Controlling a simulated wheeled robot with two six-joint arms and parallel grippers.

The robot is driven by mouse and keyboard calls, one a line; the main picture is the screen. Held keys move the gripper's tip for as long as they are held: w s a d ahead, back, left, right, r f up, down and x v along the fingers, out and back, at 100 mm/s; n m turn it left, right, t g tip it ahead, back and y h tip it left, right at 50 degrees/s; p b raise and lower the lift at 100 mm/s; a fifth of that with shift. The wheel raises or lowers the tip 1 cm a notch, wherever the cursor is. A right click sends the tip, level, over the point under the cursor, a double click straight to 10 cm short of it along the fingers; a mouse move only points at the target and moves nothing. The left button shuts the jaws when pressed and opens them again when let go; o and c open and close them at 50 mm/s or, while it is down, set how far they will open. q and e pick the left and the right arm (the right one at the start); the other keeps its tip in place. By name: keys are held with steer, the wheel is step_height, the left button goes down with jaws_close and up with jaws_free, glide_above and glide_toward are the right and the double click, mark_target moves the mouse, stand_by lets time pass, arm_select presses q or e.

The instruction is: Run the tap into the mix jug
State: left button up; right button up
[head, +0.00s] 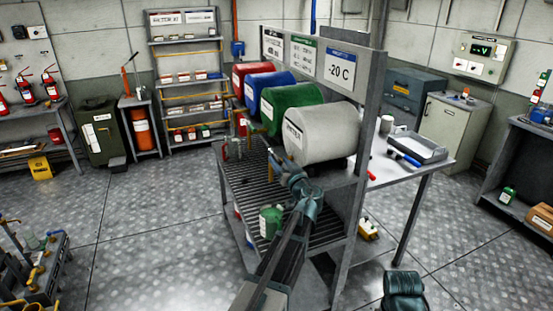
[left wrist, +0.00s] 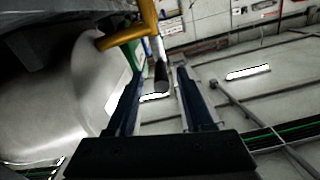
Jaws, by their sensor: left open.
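A large pale grey drum (head: 318,135) lies on its side at the near end of the drum rack. In the left wrist view the drum (left wrist: 55,90) fills the left side, and a brass tap (left wrist: 130,36) comes out of its end. A dark-tipped lever (left wrist: 161,78) shows between the fingers. My left gripper (head: 273,154) is open in front of the drum's end; its fingers (left wrist: 158,74) stand either side of the lever, contact unclear. A green jug-like container (head: 270,222) with a pale label, perhaps the mix jug, stands on the rack's lower shelf.
Red, blue and green drums (head: 292,108) lie behind the grey one, under signs. A slatted grating (head: 245,180) lies below them. A side table (head: 433,164) with a tray (head: 417,149) stands right of the rack.

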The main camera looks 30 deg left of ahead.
arm_select(q)
steer(key=v, duration=1)
stand_by(0.4)
steer(key=s+d+f+m+g+h, duration=0.2)
steer(key=s+d+f+g+h, duration=0.1)
steer(key=s+d+f, duration=0.3)
steer(key=s+d+f+m+g+h, duration=0.25)
steer(key=s+d+f, duration=0.2)
steer(key=f, duration=0.35)
steer(key=s+d+f+m+g+h, duration=0.3)
steer(key=s+d+f, duration=0.1)
steer(key=s+d, duration=0.3)
steer(key=s+d+f+m+g+h, duration=0.3)
steer(key=s+d+f+m+h, duration=0.1)
steer(key=s+d, duration=0.4)
steer(key=shift+s+d, duration=0.2)
steer(key=shift+d, duration=0.05)
